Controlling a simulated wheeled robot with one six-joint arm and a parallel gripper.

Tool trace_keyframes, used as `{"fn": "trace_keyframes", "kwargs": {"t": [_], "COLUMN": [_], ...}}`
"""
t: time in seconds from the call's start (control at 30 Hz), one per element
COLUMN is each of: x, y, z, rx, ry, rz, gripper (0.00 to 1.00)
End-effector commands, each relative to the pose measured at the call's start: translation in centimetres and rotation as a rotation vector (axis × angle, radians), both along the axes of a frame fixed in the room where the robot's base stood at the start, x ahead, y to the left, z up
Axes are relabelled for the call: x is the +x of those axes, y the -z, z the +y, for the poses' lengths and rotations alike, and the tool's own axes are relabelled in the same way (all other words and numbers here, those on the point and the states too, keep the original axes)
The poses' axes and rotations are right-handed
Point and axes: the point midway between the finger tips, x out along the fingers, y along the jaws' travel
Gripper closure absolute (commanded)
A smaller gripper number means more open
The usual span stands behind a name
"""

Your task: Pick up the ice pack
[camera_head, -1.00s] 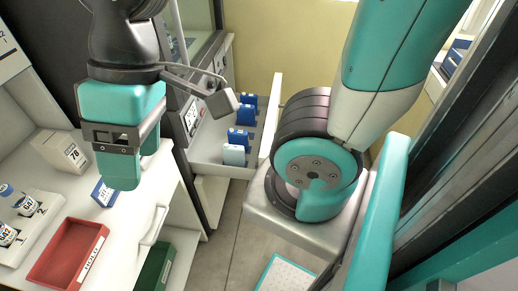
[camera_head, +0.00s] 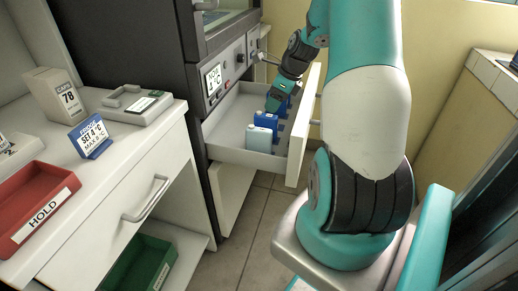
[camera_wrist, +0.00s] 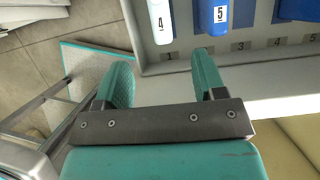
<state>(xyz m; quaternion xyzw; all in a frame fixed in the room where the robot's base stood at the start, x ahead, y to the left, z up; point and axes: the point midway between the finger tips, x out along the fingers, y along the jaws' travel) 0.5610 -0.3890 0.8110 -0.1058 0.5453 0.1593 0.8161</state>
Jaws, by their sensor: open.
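The open drawer (camera_head: 228,157) holds several bottle-like packs; which one the task calls the ice pack I cannot tell. A pale blue-white pack (camera_head: 259,139) stands nearest, with blue packs (camera_head: 267,121) behind it. My gripper (camera_head: 279,97) is over the drawer's far part, partly overlapping the blue packs. In the wrist view my gripper (camera_wrist: 163,78) is open, with nothing between its fingers, which point towards the drawer's rim near the pale pack.
The drawer's front panel (camera_head: 305,125) stands out from the dark cabinet (camera_head: 150,50). The counter at left carries a red HOLD tray (camera_head: 35,205), a blue sign (camera_head: 90,137) and a grey device (camera_head: 138,104). A green bin (camera_head: 140,264) is below. Tiled floor (camera_head: 262,205) lies between.

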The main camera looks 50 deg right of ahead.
Motion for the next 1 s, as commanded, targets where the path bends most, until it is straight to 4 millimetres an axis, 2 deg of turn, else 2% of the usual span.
{"fn": "trace_keyframes", "kwargs": {"t": [0.1, 0.33, 0.43, 0.63, 0.83, 1.0], "x": [1.0, 2.8, 3.3, 3.8, 4.5, 5.2], "y": [2.8, 7.4, 8.6, 9.8, 12.8, 14.2], "z": [0.6, 1.4, 1.6, 1.7, 2.0, 2.2], "rx": [0.003, 0.002, 0.001, 0.0, 0.001, 0.0], "ry": [-0.006, -0.008, -0.007, -0.008, -0.008, -0.009], "rz": [0.002, 0.003, 0.001, 0.0, 0.002, 0.0], "gripper": [0.36, 0.36, 0.36, 0.36, 0.36, 0.36]}}
